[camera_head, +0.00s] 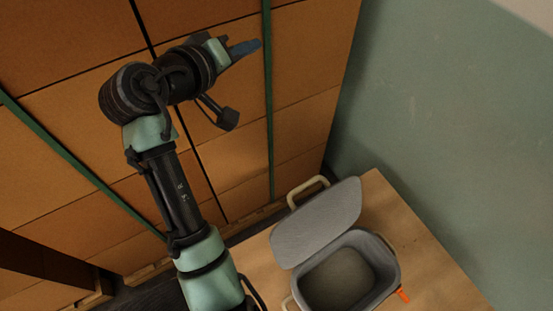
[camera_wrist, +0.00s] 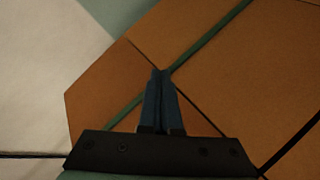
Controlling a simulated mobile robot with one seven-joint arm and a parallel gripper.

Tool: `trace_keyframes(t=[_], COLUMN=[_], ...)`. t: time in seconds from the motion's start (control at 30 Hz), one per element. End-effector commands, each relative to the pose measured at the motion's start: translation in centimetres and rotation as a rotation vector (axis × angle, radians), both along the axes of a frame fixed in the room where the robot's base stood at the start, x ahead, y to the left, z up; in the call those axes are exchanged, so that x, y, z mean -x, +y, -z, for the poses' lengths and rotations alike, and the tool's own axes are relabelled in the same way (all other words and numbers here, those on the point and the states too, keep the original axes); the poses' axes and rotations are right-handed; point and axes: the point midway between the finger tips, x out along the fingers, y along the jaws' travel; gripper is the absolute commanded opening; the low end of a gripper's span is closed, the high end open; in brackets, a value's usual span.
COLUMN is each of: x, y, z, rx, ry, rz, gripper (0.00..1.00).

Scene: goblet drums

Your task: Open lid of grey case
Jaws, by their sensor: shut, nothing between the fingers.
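The grey case (camera_head: 385,258) stands on a wooden table at the lower right of the head view. Its lid (camera_head: 316,220) is swung open toward the back left, and the empty-looking inside shows. Pale handles show on the case, one of them beyond the lid. My gripper (camera_head: 252,46) is up at the top of the head view, well above the case and apart from it. In the wrist view my gripper (camera_wrist: 161,74) has its blue fingers together with nothing between them. The case is not in the wrist view.
Stacked cardboard boxes (camera_head: 235,165) with green straps fill the left and back, behind my arm. A green wall (camera_head: 440,130) stands at the right. The wooden table (camera_head: 430,275) has bare room right of the case. A small orange piece (camera_head: 403,295) shows at the case's right side.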

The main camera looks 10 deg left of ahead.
Motion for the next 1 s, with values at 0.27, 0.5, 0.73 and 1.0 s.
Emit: trace_keyframes(t=[0.27,0.5,0.73,1.0], x=[6.9,12.6,13.9,11.9], y=[2.2,3.4,3.3,-1.0], z=[19.8,25.0,25.2,24.9], rx=[0.539,0.865,0.937,0.933], ry=[0.348,0.398,0.393,0.397], rz=[0.258,0.451,0.505,0.506], gripper=[0.00,0.00,0.00,0.00])
